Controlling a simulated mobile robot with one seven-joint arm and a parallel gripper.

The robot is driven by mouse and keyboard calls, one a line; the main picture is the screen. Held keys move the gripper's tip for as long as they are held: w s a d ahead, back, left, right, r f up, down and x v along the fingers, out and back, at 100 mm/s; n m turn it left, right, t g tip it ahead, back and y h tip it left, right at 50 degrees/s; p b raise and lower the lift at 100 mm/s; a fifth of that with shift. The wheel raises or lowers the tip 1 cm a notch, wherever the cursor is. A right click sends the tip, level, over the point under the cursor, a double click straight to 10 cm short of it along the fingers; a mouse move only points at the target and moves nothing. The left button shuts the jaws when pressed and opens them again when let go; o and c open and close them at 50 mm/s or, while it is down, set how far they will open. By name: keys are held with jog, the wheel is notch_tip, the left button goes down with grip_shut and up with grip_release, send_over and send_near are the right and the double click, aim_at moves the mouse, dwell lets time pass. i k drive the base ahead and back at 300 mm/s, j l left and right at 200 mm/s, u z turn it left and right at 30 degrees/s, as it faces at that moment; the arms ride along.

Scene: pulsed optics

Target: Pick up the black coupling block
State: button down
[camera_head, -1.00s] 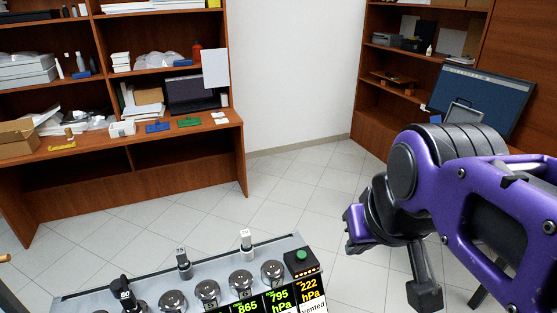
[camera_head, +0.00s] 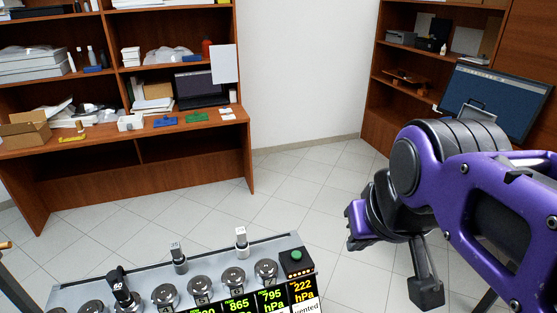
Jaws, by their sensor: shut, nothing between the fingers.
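A small black block marked 60 (camera_head: 120,287) stands upright on the grey instrument panel (camera_head: 75,297) at the bottom left. It is the only black block of that kind I see; whether it is the coupling block I cannot confirm from its looks. My gripper (camera_head: 427,293) hangs at the right under my purple arm, pointing down. It is shut and empty, well to the right of the panel and apart from the block. The panel's lower front is cut off by the picture's edge.
A wooden desk (camera_head: 200,135) stands behind; the tiled floor between is clear.

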aim_at(120, 291)
jog(key=u, duration=1.4)
jog(key=k+j+u, duration=0.1)
jog(key=i+j+z, duration=0.2)
jog(key=j, duration=0.15)
jog(key=j+z, duration=0.2)
jog(key=j, duration=0.2)
jog(key=i, duration=0.05)
